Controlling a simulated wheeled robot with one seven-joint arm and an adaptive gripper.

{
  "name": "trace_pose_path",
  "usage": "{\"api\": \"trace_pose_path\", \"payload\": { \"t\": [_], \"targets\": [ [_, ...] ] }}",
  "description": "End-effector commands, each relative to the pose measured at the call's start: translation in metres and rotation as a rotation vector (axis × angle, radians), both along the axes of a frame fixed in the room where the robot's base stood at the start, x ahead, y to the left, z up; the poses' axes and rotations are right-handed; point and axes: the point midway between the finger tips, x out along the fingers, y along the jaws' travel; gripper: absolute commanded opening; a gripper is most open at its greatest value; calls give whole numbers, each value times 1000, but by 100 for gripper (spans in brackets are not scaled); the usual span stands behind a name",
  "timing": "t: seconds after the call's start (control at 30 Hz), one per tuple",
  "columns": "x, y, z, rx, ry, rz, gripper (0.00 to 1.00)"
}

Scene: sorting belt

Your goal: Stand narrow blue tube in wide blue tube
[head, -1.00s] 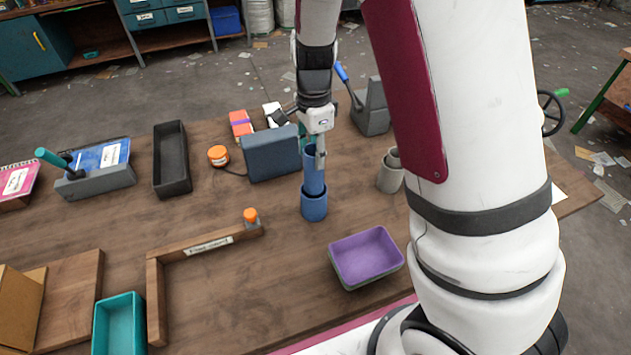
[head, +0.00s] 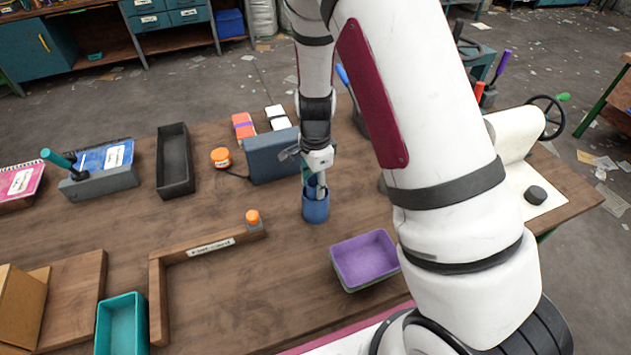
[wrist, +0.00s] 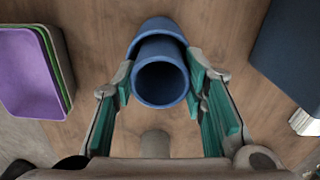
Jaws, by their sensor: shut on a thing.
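The wide blue tube (head: 315,211) stands upright on the wooden table in the head view. The narrow blue tube (head: 310,188) is upright and appears to be down inside it, with its lower part hidden by the wide tube's wall. My gripper (head: 317,180) is just above the wide tube, shut on the narrow tube. In the wrist view the green finger pads of my gripper (wrist: 160,88) lie on both sides of the narrow tube's open mouth (wrist: 160,84). The wide tube (wrist: 157,25) shows behind it. Whether the narrow tube touches the bottom is hidden.
A purple tray (head: 365,258) stands to the front right. A dark blue-grey block (head: 272,156) stands close behind to the left. The table between frame and purple tray is clear.

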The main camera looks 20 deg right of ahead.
Motion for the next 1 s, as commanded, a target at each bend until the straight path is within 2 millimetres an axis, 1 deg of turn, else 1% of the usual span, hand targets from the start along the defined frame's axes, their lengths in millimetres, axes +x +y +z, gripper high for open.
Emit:
{"api": "trace_pose_path", "payload": {
  "t": [0.23,0.27,0.3,0.33,0.63,0.73,0.87,1.0],
  "targets": [
    [0,0,-7,0,1,0,21],
    [0,0,-6,0,1,0,44],
    [0,0,-6,0,0,0,53],
    [0,0,-6,0,0,0,59],
    [0,0,-5,0,0,0,59],
    [0,0,0,0,-1,0,59],
    [2,1,16,0,-5,0,59],
    [2,1,45,1,-6,2,59]
  ]
}}
